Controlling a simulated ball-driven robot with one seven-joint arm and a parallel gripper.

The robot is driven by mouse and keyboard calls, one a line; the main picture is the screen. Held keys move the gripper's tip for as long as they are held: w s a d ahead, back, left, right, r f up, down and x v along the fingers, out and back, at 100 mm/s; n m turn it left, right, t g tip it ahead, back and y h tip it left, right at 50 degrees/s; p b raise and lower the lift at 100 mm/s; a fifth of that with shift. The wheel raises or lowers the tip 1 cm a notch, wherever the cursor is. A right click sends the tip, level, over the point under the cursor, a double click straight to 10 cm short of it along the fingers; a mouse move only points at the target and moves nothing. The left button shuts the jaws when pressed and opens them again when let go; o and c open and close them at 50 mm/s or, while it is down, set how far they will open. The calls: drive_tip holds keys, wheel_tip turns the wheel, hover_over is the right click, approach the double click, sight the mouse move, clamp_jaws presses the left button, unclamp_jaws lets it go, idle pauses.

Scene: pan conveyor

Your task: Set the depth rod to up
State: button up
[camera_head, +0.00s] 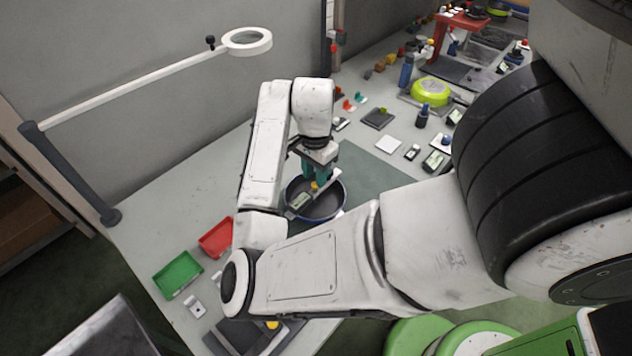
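A dark round pan (340,207) with a blue rim stands on the bench in front of my arm. A small instrument with a grey-green display (300,203) is at the pan's left side, with a pale bar running up to the right from it. A small yellow part (314,186) shows by the bar. My gripper (318,184), with teal fingers, points down into the pan at this instrument. Its fingertips are partly hidden, and I cannot tell whether they hold the instrument. I cannot make out a depth rod or its position at this size.
A red tray (216,238) and a green tray (178,275) lie at the bench's left front. A magnifier lamp (247,41) reaches over from the left. Small devices, a lime-green round thing (431,91) and a red stand (462,22) crowd the right back.

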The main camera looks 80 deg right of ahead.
sight(315, 184)
drive_tip(key=shift+r+p, duration=1.7)
drive_tip(key=shift+r, duration=0.5)
drive_tip(key=shift+f, duration=0.1)
